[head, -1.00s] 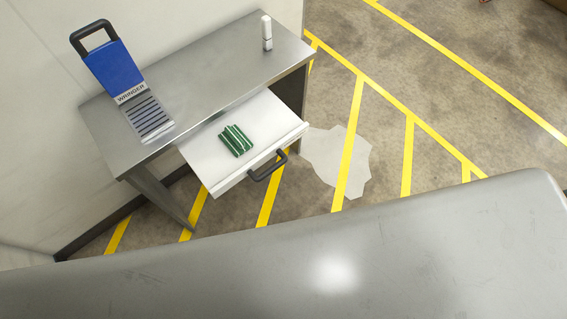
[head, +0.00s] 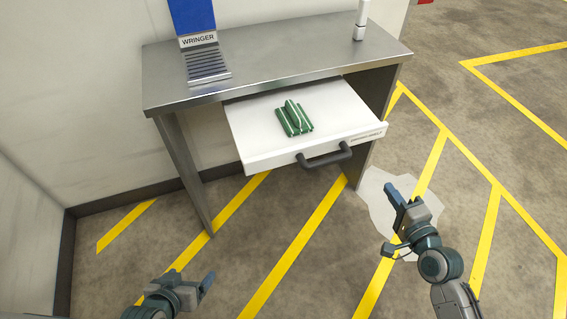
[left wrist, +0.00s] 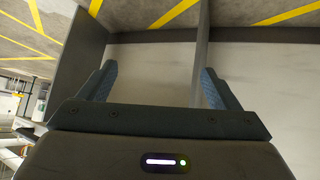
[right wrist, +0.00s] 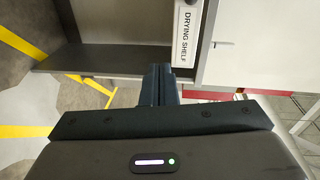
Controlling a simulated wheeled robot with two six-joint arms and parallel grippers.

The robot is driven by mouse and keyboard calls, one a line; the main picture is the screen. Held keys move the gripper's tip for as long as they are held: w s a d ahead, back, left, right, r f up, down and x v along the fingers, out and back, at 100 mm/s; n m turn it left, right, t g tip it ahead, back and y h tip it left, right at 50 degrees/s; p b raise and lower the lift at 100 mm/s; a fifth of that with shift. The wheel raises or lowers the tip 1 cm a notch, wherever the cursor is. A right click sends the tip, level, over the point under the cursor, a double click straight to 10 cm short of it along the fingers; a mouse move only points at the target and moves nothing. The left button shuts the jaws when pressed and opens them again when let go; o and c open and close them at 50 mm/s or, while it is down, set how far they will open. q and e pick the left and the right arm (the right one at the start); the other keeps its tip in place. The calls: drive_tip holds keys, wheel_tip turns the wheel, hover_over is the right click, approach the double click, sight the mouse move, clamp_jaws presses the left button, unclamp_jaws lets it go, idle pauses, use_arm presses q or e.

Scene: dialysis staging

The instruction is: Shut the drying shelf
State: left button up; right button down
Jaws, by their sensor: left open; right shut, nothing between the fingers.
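The drying shelf (head: 255,140) is a white pull-out shelf under a steel table, and it stands pulled out. A dark handle (head: 325,156) is on its front. A folded green striped cloth (head: 295,118) lies on it. In the right wrist view its front carries a "DRYING SHELF" label (right wrist: 187,35). My right gripper (head: 391,190) is shut and empty, to the right of the handle and apart from it. It also shows shut in the right wrist view (right wrist: 160,72). My left gripper (head: 190,280) is open and empty at the lower left, well away from the shelf; its spread fingers show in the left wrist view (left wrist: 157,88).
The steel table (head: 285,67) carries a blue wringer (head: 195,18) and a white bottle (head: 360,22). Its left leg (head: 185,170) stands near the wall. The floor before the shelf is clear, with yellow lines and a pale patch (head: 375,195) at the right.

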wheel_tip(320, 180, up, 3)
drive_tip(key=s+a+y+b, duration=0.1)
drive_tip(key=a, duration=0.1)
drive_tip(key=b, duration=0.1)
approach(352, 141)
drive_tip(key=w, duration=0.3)
drive_tip(key=w+a, duration=0.2)
drive_tip(key=shift+w+f+t+b, duration=0.15)
drive_tip(key=shift+f+t+b, duration=0.15)
drive_tip(key=shift+f+t, duration=0.1)
use_arm(q)
drive_tip(key=shift+w+d+r+t, duration=0.1)
drive_tip(key=shift+w+r+t, duration=0.15)
drive_tip(key=shift+r+t, duration=0.4)
drive_tip(key=shift+w+a+r+t, duration=0.1)
drive_tip(key=shift+w+r+t, duration=0.2)
drive_tip(key=shift+r+t, duration=0.35)
drive_tip(key=shift+w+d+r+t, duration=0.1)
drive_tip(key=shift+w+r+t, duration=0.25)
drive_tip(key=shift+r, duration=0.45)
use_arm(e)
drive_tip(key=shift+w+a, duration=0.1)
drive_tip(key=shift+w, duration=0.45)
use_arm(q)
drive_tip(key=shift+s, duration=0.1)
